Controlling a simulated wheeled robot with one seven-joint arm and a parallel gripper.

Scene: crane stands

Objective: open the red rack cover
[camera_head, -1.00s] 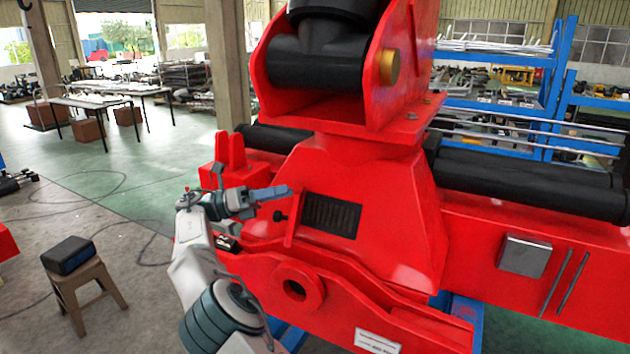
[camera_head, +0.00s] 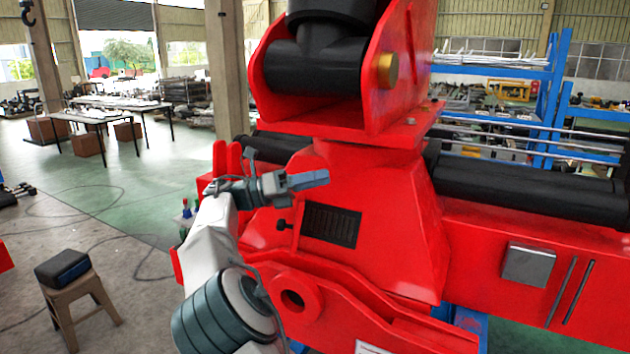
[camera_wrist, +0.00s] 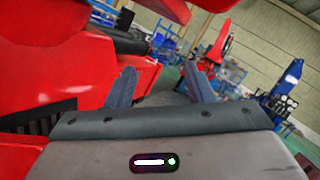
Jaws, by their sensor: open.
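The red rack cover (camera_head: 298,224) is on the front of the red crane body and appears swung out, nearly edge-on, at the left of a dark slatted rack (camera_head: 332,225). The rack's face is exposed. A small black knob (camera_head: 284,225) sticks out on the cover's left. My gripper (camera_head: 326,178) is above the rack and cover, pointing right, apart from the cover. In the wrist view its two fingers (camera_wrist: 160,80) are spread with nothing between them. Part of the dark rack (camera_wrist: 45,118) shows at the lower left there.
The red crane body (camera_head: 400,215) fills the middle and right, with a lug (camera_head: 294,299) below the rack. A stool (camera_head: 78,292) with a dark box (camera_head: 62,267) stands at the left. Blue shelves (camera_head: 545,90) stand behind. The floor at the left is mostly open.

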